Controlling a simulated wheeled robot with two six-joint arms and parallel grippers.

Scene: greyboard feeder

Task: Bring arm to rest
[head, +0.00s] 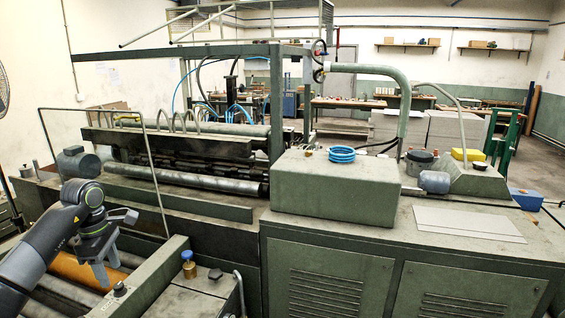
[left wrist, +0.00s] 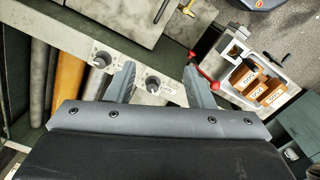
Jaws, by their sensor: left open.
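My left arm (head: 50,235) comes in from the lower left of the head view. My left gripper (head: 104,272) points down over the roller section at the front left of the green machine. In the left wrist view the two grey fingers of my left gripper (left wrist: 158,72) are spread apart with nothing between them. Below them is a light panel with a dark knob (left wrist: 100,60) and a second knob (left wrist: 152,83). The fingers appear clear of the panel, but the exact gap cannot be told. My right gripper is not in view.
An orange roller (head: 88,268) lies beneath my left gripper among grey rollers. A thin metal frame (head: 157,180) stands behind the arm. In the left wrist view, a tray (left wrist: 283,97) holds orange-brown blocks beside a red lever (left wrist: 203,83).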

